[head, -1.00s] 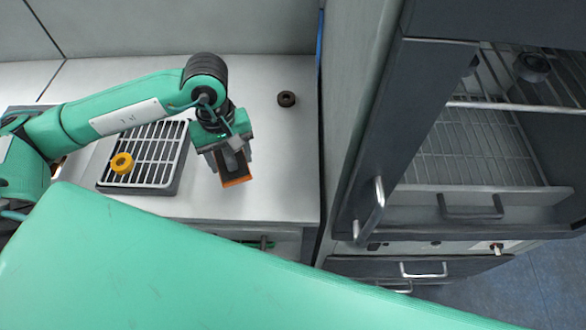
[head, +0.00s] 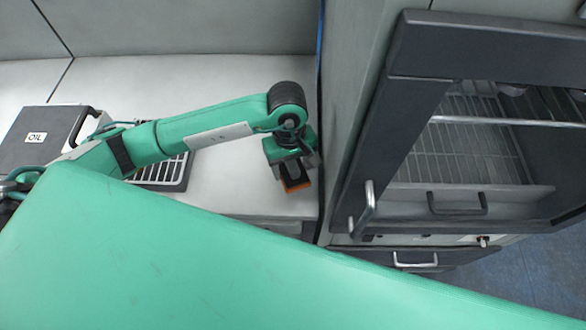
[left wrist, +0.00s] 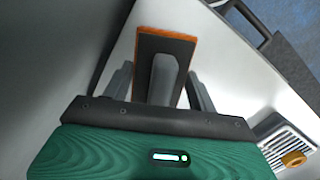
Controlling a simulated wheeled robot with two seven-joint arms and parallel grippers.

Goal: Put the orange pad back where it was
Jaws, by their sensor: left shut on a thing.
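The orange pad (head: 297,186) is a flat block with an orange face, near the right end of the white counter in the head view. In the left wrist view the pad (left wrist: 180,47) shows a dark back with an orange rim and a grey grip standing up from it. My left gripper (head: 292,164) points down and is shut on the pad. Its fingers (left wrist: 160,88) lie on either side of the grey grip. I cannot tell whether the pad touches the counter. My right gripper is not in view.
A grey box marked OIL (head: 35,140) is farther left. A tall cabinet with a glass door (head: 365,205) borders the counter's right edge.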

